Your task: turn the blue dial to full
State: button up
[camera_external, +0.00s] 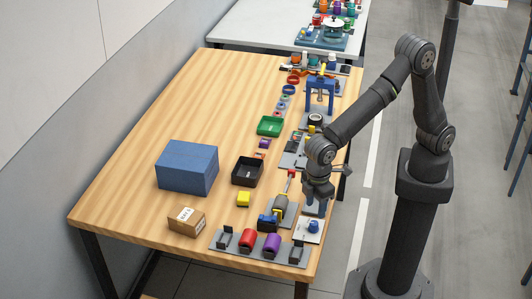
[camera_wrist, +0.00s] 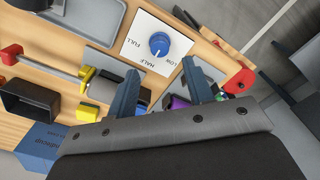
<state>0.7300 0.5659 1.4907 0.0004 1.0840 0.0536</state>
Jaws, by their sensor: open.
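The blue dial (camera_wrist: 159,43) is a round knob on a white panel (camera_wrist: 180,28) marked FULL, HALF and LOW. A small pale mark on the knob lies on its side facing the HALF label, but its exact direction is hard to tell. In the external view the dial (camera_external: 313,227) sits on its panel (camera_external: 303,236) near the table's front right corner. My gripper (camera_wrist: 162,70) is open and empty. Its two blue-grey fingers are spread, with the dial seen ahead, between and beyond the tips. In the external view my gripper (camera_external: 317,207) is just behind the dial, apparently above the table.
A rack with red (camera_external: 248,238) and purple (camera_external: 272,244) cylinders stands left of the dial. A red-handled lever fixture (camera_external: 281,207) is close behind it. A yellow block (camera_external: 243,199), black bin (camera_external: 247,171) and blue box (camera_external: 187,167) lie further left. The table's left rear is clear.

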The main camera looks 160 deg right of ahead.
aim_at(314, 223)
notch_tip(314, 223, down, 7)
jog(key=shift+r, duration=0.1)
dwell(0.3)
jog(key=c, duration=1)
